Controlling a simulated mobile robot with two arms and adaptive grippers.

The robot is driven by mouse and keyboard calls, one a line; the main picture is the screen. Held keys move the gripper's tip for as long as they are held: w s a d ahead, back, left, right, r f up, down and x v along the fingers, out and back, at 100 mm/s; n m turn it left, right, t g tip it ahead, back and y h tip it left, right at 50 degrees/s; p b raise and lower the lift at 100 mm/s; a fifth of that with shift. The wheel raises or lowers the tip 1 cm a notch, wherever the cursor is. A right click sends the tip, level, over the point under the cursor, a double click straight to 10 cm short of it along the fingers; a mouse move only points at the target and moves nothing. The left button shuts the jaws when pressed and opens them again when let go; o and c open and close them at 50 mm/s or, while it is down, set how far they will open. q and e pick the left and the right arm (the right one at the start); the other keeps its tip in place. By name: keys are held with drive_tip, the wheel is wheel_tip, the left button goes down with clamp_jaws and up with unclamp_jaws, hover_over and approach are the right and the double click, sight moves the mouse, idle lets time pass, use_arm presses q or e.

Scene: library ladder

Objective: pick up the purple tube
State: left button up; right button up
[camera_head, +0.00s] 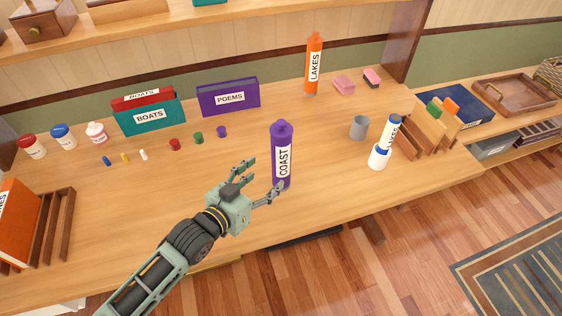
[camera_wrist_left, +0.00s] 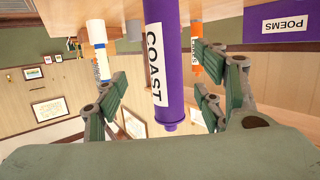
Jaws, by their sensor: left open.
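The purple tube (camera_head: 282,165), labelled COAST, stands upright near the front of the wooden table. My left gripper (camera_head: 262,180) is open at its left, with one finger in front of the tube's lower part and the other behind to the left. In the left wrist view the view is upside down, and the purple tube (camera_wrist_left: 164,60) lies between the two open fingers (camera_wrist_left: 165,95). I cannot tell whether either finger touches it. My right gripper is not in view.
An orange tube (camera_head: 314,65) stands at the back. A purple POEMS box (camera_head: 229,97) and teal BOATS box (camera_head: 150,117) stand behind. Small caps lie left of the tube.

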sight(275, 149)
use_arm(q)
drive_tip(key=w+r+h, duration=0.1)
drive_tip(key=w+r+m+h, duration=0.1)
drive_tip(key=r, duration=0.1)
drive_tip(key=w+r+t+h, duration=0.1)
drive_tip(key=shift+d+r, duration=0.25)
drive_tip(key=shift+r, duration=0.05)
drive_tip(key=shift+w+d+r, duration=0.15)
drive_tip(key=shift+w+d, duration=0.05)
drive_tip(key=shift+w, duration=0.1)
drive_tip(key=p+x, duration=0.1)
drive_tip(key=x, duration=0.2)
drive_tip(key=p+x, duration=0.1)
drive_tip(key=x, duration=0.2)
drive_tip(key=shift+a+f, duration=0.15)
drive_tip(key=shift+f, duration=0.1)
drive_tip(key=shift+w+d+f, duration=0.15)
drive_tip(key=shift+w+d, duration=0.2)
drive_tip(key=shift+w, duration=0.1)
drive_tip(key=shift+c, duration=0.5)
clamp_jaws()
